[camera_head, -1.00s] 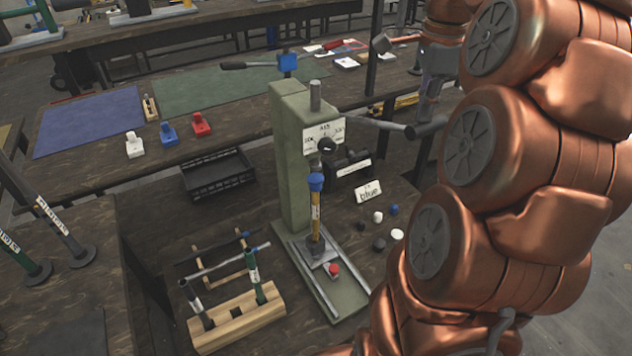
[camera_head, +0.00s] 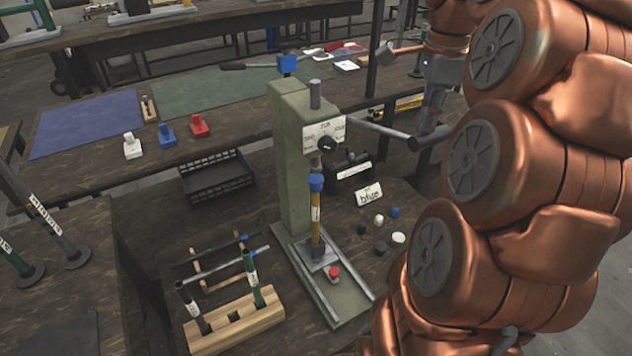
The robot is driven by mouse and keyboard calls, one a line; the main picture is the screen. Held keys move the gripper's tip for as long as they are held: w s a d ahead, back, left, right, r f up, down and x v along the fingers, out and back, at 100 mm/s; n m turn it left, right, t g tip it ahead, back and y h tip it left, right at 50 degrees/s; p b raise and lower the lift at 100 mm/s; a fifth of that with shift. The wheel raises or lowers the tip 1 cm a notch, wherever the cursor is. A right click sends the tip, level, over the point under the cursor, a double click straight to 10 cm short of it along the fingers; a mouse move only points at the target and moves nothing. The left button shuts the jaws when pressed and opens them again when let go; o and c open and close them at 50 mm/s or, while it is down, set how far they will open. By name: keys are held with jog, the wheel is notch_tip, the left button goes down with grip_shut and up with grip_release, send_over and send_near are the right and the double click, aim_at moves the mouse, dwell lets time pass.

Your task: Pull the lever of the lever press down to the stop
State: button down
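The lever press (camera_head: 292,170) is a green column on a green base with two metal rails. Its grey lever (camera_head: 378,127) runs right from the head and slopes slightly down to a dark cylindrical handle (camera_head: 428,138). My gripper (camera_head: 430,118) comes down from above, its finger end at the handle and seemingly touching it. Its fingers overlap in this view, so whether they close around the handle is hidden. Under the head, a blue-topped yellow tool (camera_head: 316,210) stands upright on a metal plate, with a small red part (camera_head: 333,272) beside it.

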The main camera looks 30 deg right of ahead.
aim_at(428, 135)
jog(key=shift+s+f+b, duration=0.2)
jog(key=shift+f+b, duration=0.5)
jog(key=shift+f, duration=0.1)
jog(key=shift+s+f+b, duration=0.15)
jog(key=shift+f+b, duration=0.55)
jog(key=shift+f, duration=0.15)
jog(key=shift+s+f+b, duration=0.15)
jog(key=shift+f+b, duration=1.15)
jog(key=shift+f, duration=0.2)
jog(key=shift+f, duration=0.1)
jog(key=shift+f+b, duration=1.15)
jog(key=shift+f, duration=0.5)
